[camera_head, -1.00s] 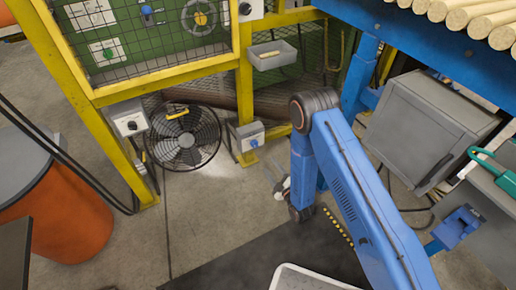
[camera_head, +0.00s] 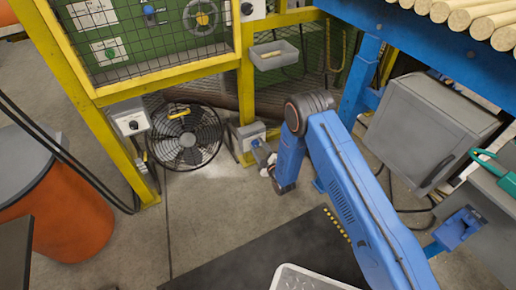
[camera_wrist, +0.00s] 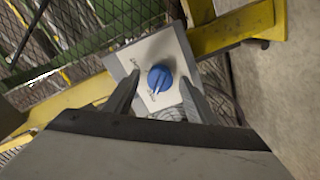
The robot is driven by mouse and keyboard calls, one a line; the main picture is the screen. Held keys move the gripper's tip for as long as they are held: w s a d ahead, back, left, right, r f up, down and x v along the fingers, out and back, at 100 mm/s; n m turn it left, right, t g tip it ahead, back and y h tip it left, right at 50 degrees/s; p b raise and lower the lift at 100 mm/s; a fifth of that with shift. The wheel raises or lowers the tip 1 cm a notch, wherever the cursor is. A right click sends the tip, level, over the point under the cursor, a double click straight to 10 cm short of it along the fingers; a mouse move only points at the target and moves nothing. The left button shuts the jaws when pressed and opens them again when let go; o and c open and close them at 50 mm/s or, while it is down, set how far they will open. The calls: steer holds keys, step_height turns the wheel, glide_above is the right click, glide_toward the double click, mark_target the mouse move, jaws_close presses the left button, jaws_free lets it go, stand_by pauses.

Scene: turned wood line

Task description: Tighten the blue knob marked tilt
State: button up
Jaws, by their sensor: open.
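A blue knob (camera_wrist: 160,77) sits on the pale face plate of a small grey box (camera_head: 246,131), low on a yellow frame post. The small markings on the plate (camera_wrist: 145,50) are too small to read. My gripper (camera_wrist: 160,84) is open, with one finger on either side of the knob in the wrist view. I cannot tell whether the fingers touch it. In the head view my gripper (camera_head: 262,152) is right in front of the box and mostly covers the knob.
A floor fan (camera_head: 186,136) stands left of the box, behind it a mesh. A grey box with a black knob (camera_head: 131,124) is on the left post. A grey tray (camera_head: 272,55) hangs above. A grey cabinet (camera_head: 430,130) stands right.

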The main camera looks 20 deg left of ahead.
steer(key=shift+a, duration=0.1)
steer(key=c, duration=1.1)
steer(key=shift+o, duration=0.3)
steer(key=shift+m, duration=0.4)
steer(key=m, duration=0.3)
steer(key=shift+m, duration=0.4)
steer(key=m, duration=0.4)
steer(key=shift+m, duration=0.3)
steer(key=m, duration=0.8)
steer(key=shift+f+m, duration=0.1)
steer(key=shift+m, duration=0.4)
